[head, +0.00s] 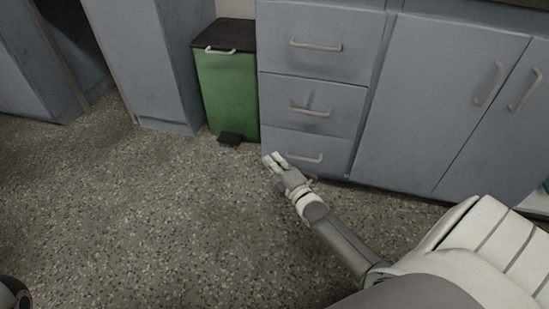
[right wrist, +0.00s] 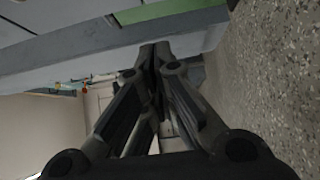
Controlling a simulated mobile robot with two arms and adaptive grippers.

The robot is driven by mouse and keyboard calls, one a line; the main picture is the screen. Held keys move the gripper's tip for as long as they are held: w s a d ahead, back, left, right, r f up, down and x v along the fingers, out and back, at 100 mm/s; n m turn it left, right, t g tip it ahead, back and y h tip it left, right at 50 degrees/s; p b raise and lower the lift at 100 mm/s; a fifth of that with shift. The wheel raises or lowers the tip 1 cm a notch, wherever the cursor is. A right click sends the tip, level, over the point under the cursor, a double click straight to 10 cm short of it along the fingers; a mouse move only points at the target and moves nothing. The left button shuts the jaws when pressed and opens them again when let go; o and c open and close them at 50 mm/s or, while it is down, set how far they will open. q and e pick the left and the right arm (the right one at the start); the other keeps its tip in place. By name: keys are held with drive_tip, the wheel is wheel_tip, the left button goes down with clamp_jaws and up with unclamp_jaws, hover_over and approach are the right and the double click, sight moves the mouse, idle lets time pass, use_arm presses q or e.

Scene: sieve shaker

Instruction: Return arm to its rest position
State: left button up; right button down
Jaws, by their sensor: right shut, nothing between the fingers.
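My right arm (head: 340,242) reaches from the lower right over the speckled floor. My right gripper (head: 273,160) is in front of the lowest drawer of the grey-blue cabinet, with nothing held. I cannot tell its exact distance from the drawer front. In the right wrist view the dark fingers (right wrist: 158,58) come together at their tips, shut and empty. My left gripper is not in view.
A green pedal bin (head: 228,90) with a dark lid stands left of the drawer cabinet (head: 314,82). Cupboard doors (head: 432,100) with pale handles are to the right. Open speckled floor (head: 130,215) lies left of my arm.

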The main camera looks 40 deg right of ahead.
drive_tip(key=shift+s, duration=0.25)
